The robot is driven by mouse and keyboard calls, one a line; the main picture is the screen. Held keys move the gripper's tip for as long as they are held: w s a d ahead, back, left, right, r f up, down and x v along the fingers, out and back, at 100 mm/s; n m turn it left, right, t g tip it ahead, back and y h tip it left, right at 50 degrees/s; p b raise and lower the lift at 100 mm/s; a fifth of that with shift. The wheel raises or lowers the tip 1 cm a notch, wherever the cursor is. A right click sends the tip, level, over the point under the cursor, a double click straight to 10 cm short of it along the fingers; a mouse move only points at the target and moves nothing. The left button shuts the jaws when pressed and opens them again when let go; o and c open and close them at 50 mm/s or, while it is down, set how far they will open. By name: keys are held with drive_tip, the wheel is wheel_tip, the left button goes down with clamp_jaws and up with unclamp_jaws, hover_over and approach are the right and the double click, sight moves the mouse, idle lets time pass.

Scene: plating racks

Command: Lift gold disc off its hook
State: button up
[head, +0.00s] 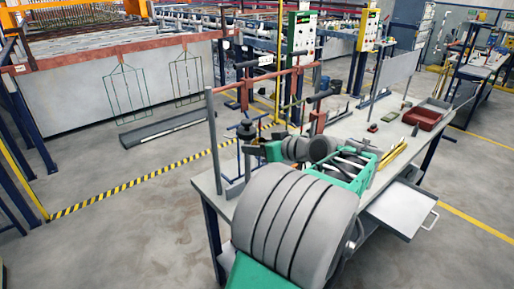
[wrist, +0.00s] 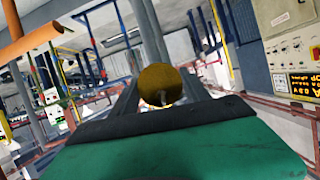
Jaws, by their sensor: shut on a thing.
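In the wrist view the gold disc (wrist: 160,86) sits between the dark fingers of my gripper (wrist: 158,98), just beyond the dark front edge of its green body. My gripper is shut on the disc. A small pale mark shows low on the disc's face; I cannot tell whether a hook touches it. In the head view my gripper (head: 256,150) is beside the rack's upright post (head: 213,140), below the red-brown crossbar (head: 265,76). The disc cannot be made out in the head view.
An open drawer (head: 402,208) juts out at the right. Wire frames (head: 125,90) hang at the back left.

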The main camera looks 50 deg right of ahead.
drive_tip(key=shift+s+r, duration=0.15)
drive_tip(key=shift+s+a+r, duration=0.1)
drive_tip(key=shift+s+r, duration=0.2)
drive_tip(key=shift+s, duration=0.05)
idle(0.4)
drive_tip(key=shift+s, duration=0.1)
drive_tip(key=shift+s+a, duration=0.2)
drive_tip(key=shift+s, duration=0.65)
drive_tip(key=s+a, duration=0.1)
drive_tip(key=s, duration=0.5)
drive_tip(key=shift+s+a+r, duration=0.3)
drive_tip(key=shift+s+r, duration=0.05)
drive_tip(key=shift+s, duration=0.05)
